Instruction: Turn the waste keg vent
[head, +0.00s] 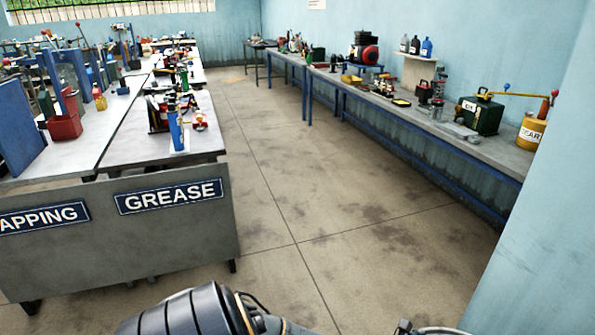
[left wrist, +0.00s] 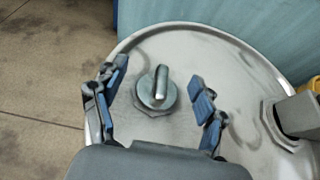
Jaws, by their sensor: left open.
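In the left wrist view, a round grey metal keg top (left wrist: 190,45) with a raised rim fills most of the picture. A grey vent knob (left wrist: 157,92) with an upright bar handle sits on it near the left side. My left gripper (left wrist: 160,88) is open, with one blue-padded finger on each side of the vent knob. Both fingers look apart from the knob. Their exact height over the keg top is hard to tell. The keg is not in the head view, where part of my own arm shows at the bottom. My right gripper is not in view.
A larger grey fitting (left wrist: 295,120) stands on the keg top at the right. A blue wall (left wrist: 250,20) is behind the keg. In the head view, a GREASE bench (head: 165,205) is at left and a long bench (head: 490,150) at right, with clear floor (head: 300,210) between.

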